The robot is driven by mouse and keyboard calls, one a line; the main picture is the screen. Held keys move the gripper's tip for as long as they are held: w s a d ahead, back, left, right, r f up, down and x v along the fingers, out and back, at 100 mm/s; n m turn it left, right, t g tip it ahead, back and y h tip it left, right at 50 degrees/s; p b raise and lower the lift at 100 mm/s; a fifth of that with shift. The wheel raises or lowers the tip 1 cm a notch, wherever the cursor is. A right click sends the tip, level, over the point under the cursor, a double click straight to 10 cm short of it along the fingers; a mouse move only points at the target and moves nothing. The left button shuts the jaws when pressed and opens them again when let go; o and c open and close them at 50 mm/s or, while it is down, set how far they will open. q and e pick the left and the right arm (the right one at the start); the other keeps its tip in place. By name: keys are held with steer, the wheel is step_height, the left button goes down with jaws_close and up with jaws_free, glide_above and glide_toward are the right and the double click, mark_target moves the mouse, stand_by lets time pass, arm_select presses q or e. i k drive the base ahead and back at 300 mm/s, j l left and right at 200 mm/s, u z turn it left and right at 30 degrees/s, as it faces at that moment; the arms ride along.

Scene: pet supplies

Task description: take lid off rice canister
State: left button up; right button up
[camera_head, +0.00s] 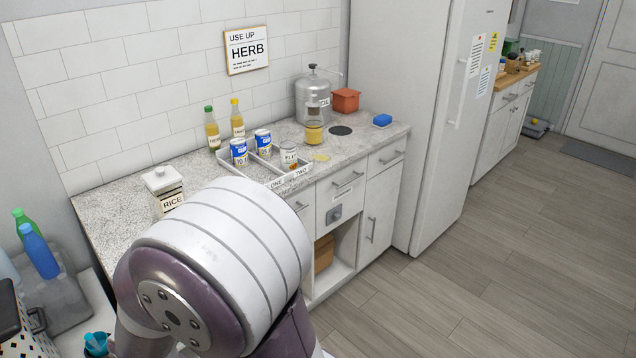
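The rice canister (171,203) stands on the left part of the speckled counter, with a black-lettered RICE label on its front. Its pale lid (162,180) with a small knob sits on top of it. The lower part of the canister is partly hidden behind my arm, whose large white and purple link fills the lower middle of the view. Neither of my grippers shows, so I cannot see where they are relative to the canister.
A divided tray (262,173) holds blue cans (239,152) and a labelled jar (288,154). Two bottles (212,130) stand behind it. Counter (120,212) left of the canister is clear.

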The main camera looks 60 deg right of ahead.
mark_target(162, 177)
steer(key=l+z, duration=0.1)
steer(key=z, duration=1.2)
